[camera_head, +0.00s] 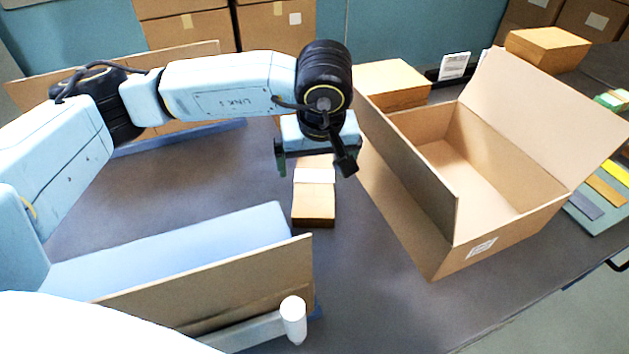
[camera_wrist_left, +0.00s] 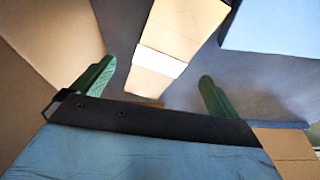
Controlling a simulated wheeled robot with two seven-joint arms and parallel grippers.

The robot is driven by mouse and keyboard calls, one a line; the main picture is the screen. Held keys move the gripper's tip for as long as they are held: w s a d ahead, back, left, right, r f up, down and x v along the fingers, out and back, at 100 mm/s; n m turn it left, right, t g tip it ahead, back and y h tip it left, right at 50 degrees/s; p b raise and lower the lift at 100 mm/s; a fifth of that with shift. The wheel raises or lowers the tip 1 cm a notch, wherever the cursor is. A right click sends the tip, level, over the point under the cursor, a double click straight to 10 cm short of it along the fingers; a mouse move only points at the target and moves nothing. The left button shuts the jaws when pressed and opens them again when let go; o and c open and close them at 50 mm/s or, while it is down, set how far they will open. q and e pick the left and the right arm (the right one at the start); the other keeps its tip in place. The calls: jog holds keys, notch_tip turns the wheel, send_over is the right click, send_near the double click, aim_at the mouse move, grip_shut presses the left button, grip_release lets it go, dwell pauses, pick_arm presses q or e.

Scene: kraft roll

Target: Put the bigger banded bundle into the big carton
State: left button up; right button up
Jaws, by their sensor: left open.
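The banded bundle (camera_head: 314,205) is a brown block with a white band around it, lying on the dark table left of the big carton. In the left wrist view the bundle (camera_wrist_left: 187,25) and its white band show between the fingers. My left gripper (camera_head: 318,160) is over the bundle's far end, pointing down. Its green fingers stand apart with a gap on both sides of the bundle, and they are open in the left wrist view (camera_wrist_left: 157,88). The big carton (camera_head: 412,215) stands open to the right, and its visible inside is empty. My right gripper is not seen.
Cardboard panels stand at the back left (camera_head: 185,62) and front left (camera_head: 210,285). A brown box (camera_head: 393,80) sits behind the big carton's left wall. Another box (camera_head: 548,48) is behind its raised flap. Bare table lies between the bundle and the carton.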

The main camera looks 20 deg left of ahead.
aim_at(315, 177)
pick_arm(q)
jog(key=b+x, duration=0.1)
jog(key=x, duration=0.4)
jog(key=shift+w, duration=0.1)
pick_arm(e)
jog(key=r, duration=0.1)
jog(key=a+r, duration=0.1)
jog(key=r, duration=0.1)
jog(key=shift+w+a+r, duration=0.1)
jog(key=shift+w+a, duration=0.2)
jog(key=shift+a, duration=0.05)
pick_arm(q)
jog(key=c, duration=1.3)
jog(key=shift+a+r, duration=0.1)
jog(key=shift+r, duration=0.15)
notch_tip(315, 177, up, 7)
jog(key=shift+a+f+p, duration=0.1)
jog(key=shift+f+p, duration=0.1)
jog(key=shift+p, duration=0.8)
jog(key=shift+s+a+p, duration=0.4)
jog(key=shift+s+a, duration=6.5)
jog(key=shift+s, duration=0.2)
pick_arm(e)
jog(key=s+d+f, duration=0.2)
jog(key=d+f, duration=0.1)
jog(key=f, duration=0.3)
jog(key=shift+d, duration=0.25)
